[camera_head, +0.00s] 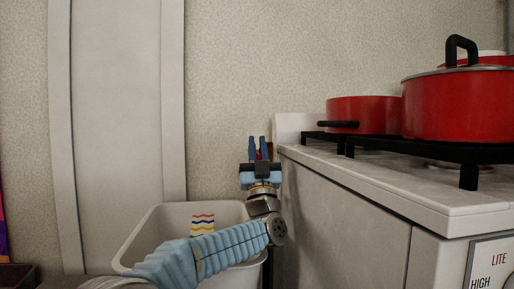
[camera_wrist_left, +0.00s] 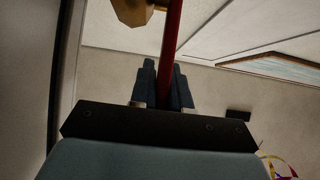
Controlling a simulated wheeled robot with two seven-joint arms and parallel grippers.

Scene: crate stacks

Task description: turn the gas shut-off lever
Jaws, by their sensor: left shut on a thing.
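The gas shut-off lever (camera_wrist_left: 173,38) is a thin red bar in the left wrist view. It runs from the top edge down between the fingers of my left gripper (camera_wrist_left: 166,82). A brass-coloured fitting (camera_wrist_left: 137,10) sits just left of the lever at the top edge. In the head view my left gripper (camera_head: 258,150) points up beside the stove's left side, with a little red between its blue fingers. It is shut on the lever. The lever's far end and the pipe are not visible there. My right gripper is in neither view.
The white stove (camera_head: 345,215) stands to the right, with red pots (camera_head: 365,114) on its black grate (camera_head: 420,150). A pale bin (camera_head: 152,232) holding a striped item (camera_head: 202,224) stands below my left arm. The wall (camera_head: 270,60) is behind.

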